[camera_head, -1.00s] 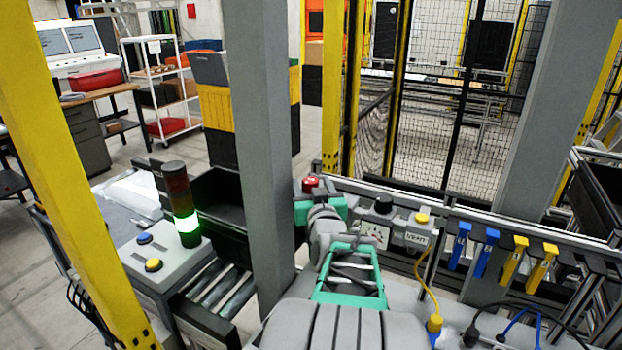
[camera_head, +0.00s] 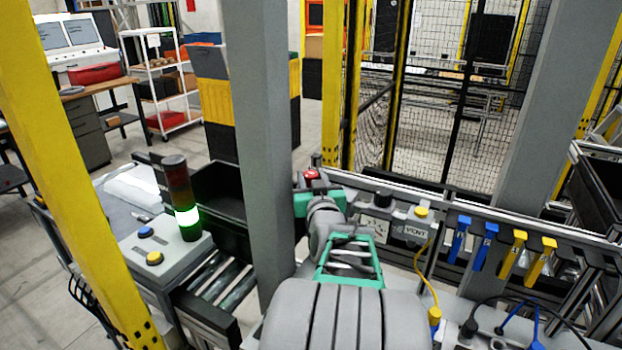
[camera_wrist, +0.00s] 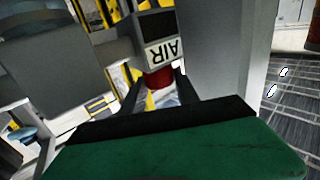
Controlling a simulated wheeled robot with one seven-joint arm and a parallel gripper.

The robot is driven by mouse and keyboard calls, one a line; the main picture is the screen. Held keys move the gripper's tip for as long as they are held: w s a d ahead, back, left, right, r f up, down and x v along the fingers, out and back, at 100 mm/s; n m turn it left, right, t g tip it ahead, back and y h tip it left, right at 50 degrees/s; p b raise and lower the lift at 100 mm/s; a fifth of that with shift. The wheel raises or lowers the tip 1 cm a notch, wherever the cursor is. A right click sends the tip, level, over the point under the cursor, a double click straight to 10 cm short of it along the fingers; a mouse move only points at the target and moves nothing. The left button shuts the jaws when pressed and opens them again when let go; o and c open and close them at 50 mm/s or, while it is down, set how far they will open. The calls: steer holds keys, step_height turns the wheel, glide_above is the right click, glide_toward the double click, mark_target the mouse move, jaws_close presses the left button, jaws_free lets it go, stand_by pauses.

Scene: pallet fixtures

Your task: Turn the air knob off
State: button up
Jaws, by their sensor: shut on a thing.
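The red air knob (camera_wrist: 158,78) shows in the wrist view just below a box with an upside-down AIR label (camera_wrist: 163,53). My gripper (camera_wrist: 158,90) has its dark fingers on either side of the knob and is shut on it. In the head view the red knob (camera_head: 312,175) shows at the far end of my arm, beside the grey post. My green and grey wrist hides the fingertips and the AIR label there. The knob's turn angle cannot be made out.
A grey post (camera_head: 262,140) stands close left of my arm. Along the rail to the right are a black knob (camera_head: 384,198), a yellow knob (camera_head: 421,212) above a VENT label (camera_head: 415,231), and several blue and yellow hanging clips. A signal tower (camera_head: 182,200) glows at left.

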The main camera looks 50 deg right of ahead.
steer(key=shift+a+h, duration=0.1)
steer(key=shift+h, duration=0.2)
jaws_close()
steer(key=shift+w+a+f+m+g+h+b, duration=0.1)
steer(key=shift+w+m+g+h+b, duration=0.05)
steer(key=shift+m+g+h+b, duration=0.25)
steer(key=shift+w+a+f+m+g+h+b, duration=0.1)
steer(key=shift+m+g+h+b, duration=0.2)
steer(key=shift+m+g+b, duration=0.1)
steer(key=m+g+h+b, duration=0.1)
steer(key=b, duration=0.2)
steer(key=m+g+h+b, duration=0.1)
steer(key=g+b, duration=0.1)
steer(key=b, duration=0.1)
steer(key=shift+w+f+m+g+h, duration=0.15)
steer(key=shift+f+m+g+h, duration=0.15)
steer(key=shift+f+m, duration=0.1)
steer(key=m+g+h+b, duration=0.1)
steer(key=b, duration=0.2)
steer(key=shift+r+g, duration=0.1)
steer(key=shift+g, duration=0.2)
steer(key=shift+r+m+g+h+b, duration=0.2)
steer(key=shift+m+g+b, duration=0.3)
steer(key=shift+g+b, duration=0.1)
steer(key=shift+r+m+g+h+b, duration=0.15)
steer(key=shift+m+g+h+b, duration=0.05)
steer(key=shift+m+g+b, duration=0.35)
steer(key=shift+r+g, duration=0.1)
steer(key=shift+g, duration=0.25)
